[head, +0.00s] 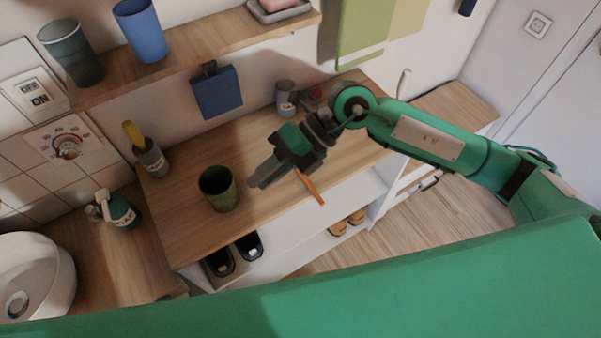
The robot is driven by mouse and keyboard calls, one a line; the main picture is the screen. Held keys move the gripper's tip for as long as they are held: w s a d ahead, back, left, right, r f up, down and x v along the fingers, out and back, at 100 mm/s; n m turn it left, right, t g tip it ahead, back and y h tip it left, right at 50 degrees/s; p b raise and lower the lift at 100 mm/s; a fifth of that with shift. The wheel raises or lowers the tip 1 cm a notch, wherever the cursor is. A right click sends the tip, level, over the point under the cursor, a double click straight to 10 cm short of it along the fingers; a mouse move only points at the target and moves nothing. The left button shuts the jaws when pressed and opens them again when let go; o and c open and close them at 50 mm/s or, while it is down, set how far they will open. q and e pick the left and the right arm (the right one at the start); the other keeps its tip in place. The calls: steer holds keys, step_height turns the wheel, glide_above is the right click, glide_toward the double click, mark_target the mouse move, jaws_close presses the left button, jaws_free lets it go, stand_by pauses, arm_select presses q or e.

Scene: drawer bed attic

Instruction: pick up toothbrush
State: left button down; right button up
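A thin orange stick (312,190), possibly the toothbrush, shows just right of my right gripper's body at the counter's front edge. Its upper end is hidden by the gripper, and its lower end reaches past the edge. I cannot tell whether it lies on the counter or touches the gripper. My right gripper (257,181) is over the wooden counter (205,158), its grey fingers pointing left toward a dark green cup (218,188). The fingers look close together, and the gap between them is unclear. The stick is not at the fingertips. My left gripper is out of view.
A grey bottle with a yellow top (150,158) and a grey cup (286,98) stand on the counter. A shelf (190,47) above holds two cups. A sink (35,275) and a teal dispenser (122,211) are at left. Shoes (248,246) sit below.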

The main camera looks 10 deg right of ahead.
steer(key=w+d+f+t+h, duration=0.1)
steer(key=w+d+f+h, duration=0.3)
steer(key=d, duration=0.3)
steer(key=t+h, duration=0.2)
steer(key=h, duration=0.3)
glide_toward(318, 195)
steer(key=shift+m, duration=0.3)
steer(key=f+p, duration=0.1)
steer(key=f, duration=0.2)
steer(key=a+f+p, duration=0.1)
steer(key=f+p, duration=0.1)
steer(key=f, duration=0.2)
steer(key=shift+a+p, duration=0.15)
steer(key=shift+p, duration=0.15)
steer(key=shift+f, duration=0.45)
jaws_close()
